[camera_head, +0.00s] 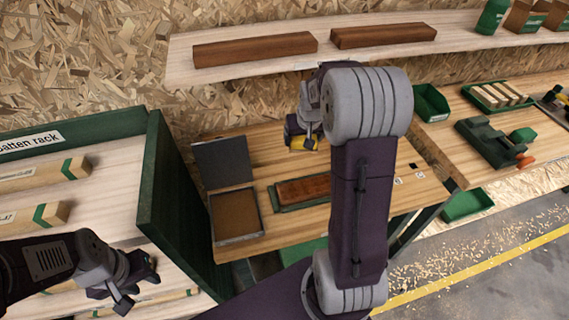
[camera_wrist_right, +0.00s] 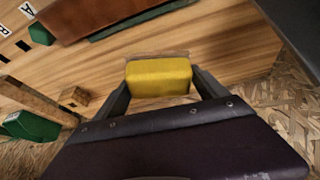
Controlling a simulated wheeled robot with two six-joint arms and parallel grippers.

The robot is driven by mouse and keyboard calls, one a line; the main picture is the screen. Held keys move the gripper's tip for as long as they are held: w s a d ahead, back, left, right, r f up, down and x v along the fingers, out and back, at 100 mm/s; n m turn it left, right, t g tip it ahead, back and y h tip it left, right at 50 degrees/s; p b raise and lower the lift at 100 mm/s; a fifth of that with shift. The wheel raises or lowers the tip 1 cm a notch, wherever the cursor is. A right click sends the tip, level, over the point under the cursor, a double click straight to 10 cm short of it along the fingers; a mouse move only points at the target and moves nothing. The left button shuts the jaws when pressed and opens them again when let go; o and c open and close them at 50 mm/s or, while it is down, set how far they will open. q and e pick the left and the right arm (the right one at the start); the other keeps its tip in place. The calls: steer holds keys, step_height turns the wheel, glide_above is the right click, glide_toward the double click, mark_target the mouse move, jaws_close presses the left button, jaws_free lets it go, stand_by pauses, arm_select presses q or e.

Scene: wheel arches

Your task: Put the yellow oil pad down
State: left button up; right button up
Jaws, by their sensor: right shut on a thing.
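The yellow oil pad (camera_wrist_right: 158,78) is between the fingers of my right gripper (camera_wrist_right: 160,82) in the right wrist view. The gripper is shut on it. In the head view the yellow pad (camera_head: 303,142) shows under my right gripper (camera_head: 305,138), over the back part of the wooden bench (camera_head: 260,160). I cannot tell whether the pad touches the bench. My left gripper (camera_head: 125,292) hangs at the lower left near the batten rack, away from the pad; its fingers look apart, with nothing between them.
An open metal tin (camera_head: 236,213) with a brown inside stands on the bench's left. A reddish-brown wood block (camera_head: 302,190) lies in a green tray at the bench's middle. A shelf (camera_head: 240,70) with two boards runs above. The green rack side (camera_head: 165,200) stands left.

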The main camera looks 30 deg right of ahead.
mark_target(317, 141)
steer(key=shift+m, duration=0.6)
steer(key=d, duration=0.1)
steer(key=s+d+f, duration=0.1)
steer(key=d, duration=0.2)
steer(key=shift+s+f, duration=0.3)
steer(key=shift+f, duration=0.1)
steer(key=w+a+f, duration=0.2)
steer(key=w, duration=0.1)
steer(key=w+a+f, duration=0.2)
steer(key=w, duration=0.1)
steer(key=w+a+f, duration=0.2)
steer(key=w+f, duration=0.1)
steer(key=w, duration=0.1)
steer(key=shift+a, duration=0.1)
steer(key=shift+f+b, duration=0.3)
steer(key=shift+f, duration=1.8)
steer(key=o, duration=1.8)
